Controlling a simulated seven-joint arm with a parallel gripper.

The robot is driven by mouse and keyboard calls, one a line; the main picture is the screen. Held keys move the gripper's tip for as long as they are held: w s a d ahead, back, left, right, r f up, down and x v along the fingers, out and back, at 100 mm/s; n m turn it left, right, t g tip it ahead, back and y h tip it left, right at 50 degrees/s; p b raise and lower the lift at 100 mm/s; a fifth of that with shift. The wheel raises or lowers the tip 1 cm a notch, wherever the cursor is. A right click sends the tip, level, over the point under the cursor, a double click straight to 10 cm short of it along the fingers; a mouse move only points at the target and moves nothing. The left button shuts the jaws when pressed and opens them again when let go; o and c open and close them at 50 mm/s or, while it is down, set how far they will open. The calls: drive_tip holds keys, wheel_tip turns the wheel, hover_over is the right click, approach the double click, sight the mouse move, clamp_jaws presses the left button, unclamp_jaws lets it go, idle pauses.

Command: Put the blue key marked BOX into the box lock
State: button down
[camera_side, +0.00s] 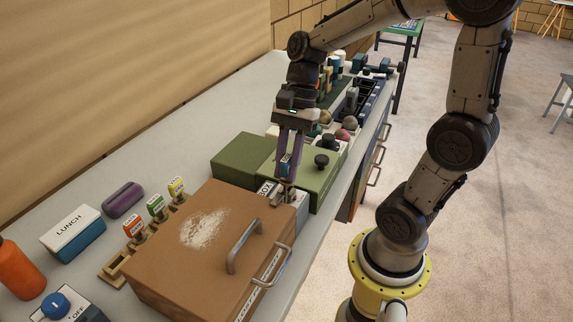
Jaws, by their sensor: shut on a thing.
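My gripper (287,172) points down just behind the brown box, with its purple fingers shut on the blue key (284,162). Only a little of the key shows between the fingers, and its marking is not readable. Below the fingers is a grey metal lock block (298,199) with a white label reading BOX (266,188). The key's lower end is hidden, so I cannot tell whether it touches the lock or is in it. A wooden rack (113,268) holds a red key (133,225), a green key (156,206) and a yellow key (176,187).
A brown box (190,265) with a metal handle (240,250) fills the bench front. A green case (322,180) with black knobs stands close behind my gripper. A lunch box (75,236), purple case (123,199), orange bottle (18,270) and switch box (70,308) are at left.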

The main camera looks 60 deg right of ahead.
drive_tip(key=shift+f, duration=1)
idle(1.2)
drive_tip(key=c, duration=0.7)
unclamp_jaws()
drive_tip(key=v, duration=1.4)
drive_tip(key=shift+f, duration=0.1)
